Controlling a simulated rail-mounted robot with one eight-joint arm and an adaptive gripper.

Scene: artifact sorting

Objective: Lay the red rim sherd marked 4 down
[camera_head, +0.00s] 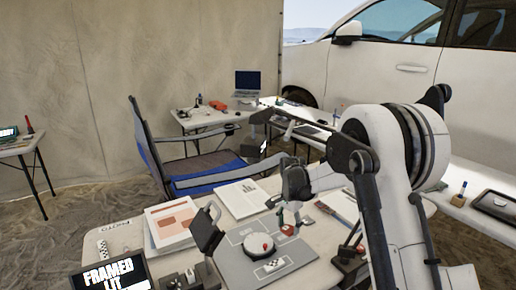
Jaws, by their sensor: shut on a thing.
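My gripper (289,222) points down over the right edge of a grey board (232,270) on the near table. It is shut on a small red piece (288,230), which looks like the red rim sherd. The mark on it is too small to read. I cannot tell whether the piece touches the surface below. A white round stand (259,246) sits on the board, left of my gripper, with a small red thing (265,246) on top. A checkered scale bar (274,265) lies in front of the stand.
A dark camera-like panel (207,229) stands at the board's left. An open book (240,199) and printed sheets (171,222) lie behind. A screen reading "FRAMED LIT" (112,274) is at front left. A blue folding chair (205,180) stands beyond the table.

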